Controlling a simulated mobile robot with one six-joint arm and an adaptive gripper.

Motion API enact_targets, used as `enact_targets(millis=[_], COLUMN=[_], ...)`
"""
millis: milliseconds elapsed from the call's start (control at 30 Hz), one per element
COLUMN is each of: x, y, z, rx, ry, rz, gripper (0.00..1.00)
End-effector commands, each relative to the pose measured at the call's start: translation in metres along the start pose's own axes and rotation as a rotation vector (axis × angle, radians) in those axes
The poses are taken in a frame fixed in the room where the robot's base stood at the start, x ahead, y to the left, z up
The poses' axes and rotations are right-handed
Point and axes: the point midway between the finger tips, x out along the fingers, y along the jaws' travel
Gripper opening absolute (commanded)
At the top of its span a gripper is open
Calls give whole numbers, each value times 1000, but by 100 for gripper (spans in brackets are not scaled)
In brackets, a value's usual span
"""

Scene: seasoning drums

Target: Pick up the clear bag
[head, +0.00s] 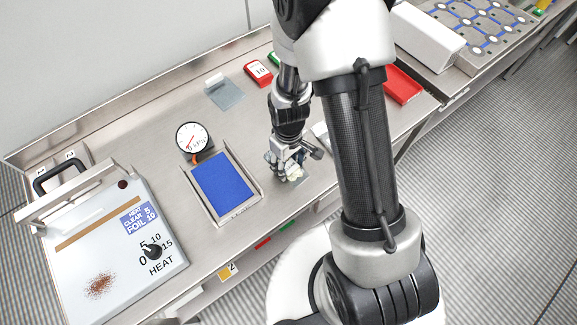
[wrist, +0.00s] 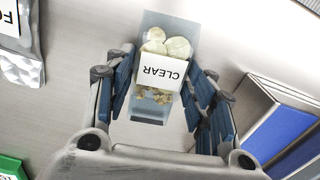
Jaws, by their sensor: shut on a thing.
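The clear bag (wrist: 160,80) lies between the fingers of my gripper (wrist: 160,100) in the wrist view, with a white CLEAR label, pale round slices and small crumbs inside. My gripper is shut on the bag, with the blue-padded fingers at its two sides. In the head view my gripper (head: 285,160) points down just above the steel counter, right of the blue-padded tray. There the clear bag (head: 294,174) shows only in part below the fingers. I cannot tell whether it touches the counter.
The tray with a blue pad (head: 225,186) stands close by on the left, with a round gauge (head: 192,139) behind it. A heat sealer (head: 115,245) is at the far left. A silver foil bag (wrist: 20,50) lies nearby. A red tray (head: 402,86) is beyond my arm.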

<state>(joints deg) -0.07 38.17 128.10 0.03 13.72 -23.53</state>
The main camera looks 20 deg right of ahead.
Motion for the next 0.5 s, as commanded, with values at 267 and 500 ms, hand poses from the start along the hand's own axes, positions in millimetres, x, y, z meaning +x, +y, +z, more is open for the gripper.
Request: enact_targets(millis=[267,500], x=[-3,-30], y=[0,0], z=[0,-1], rx=[0,0], ry=[1,4], rz=[0,2], gripper=[42,42])
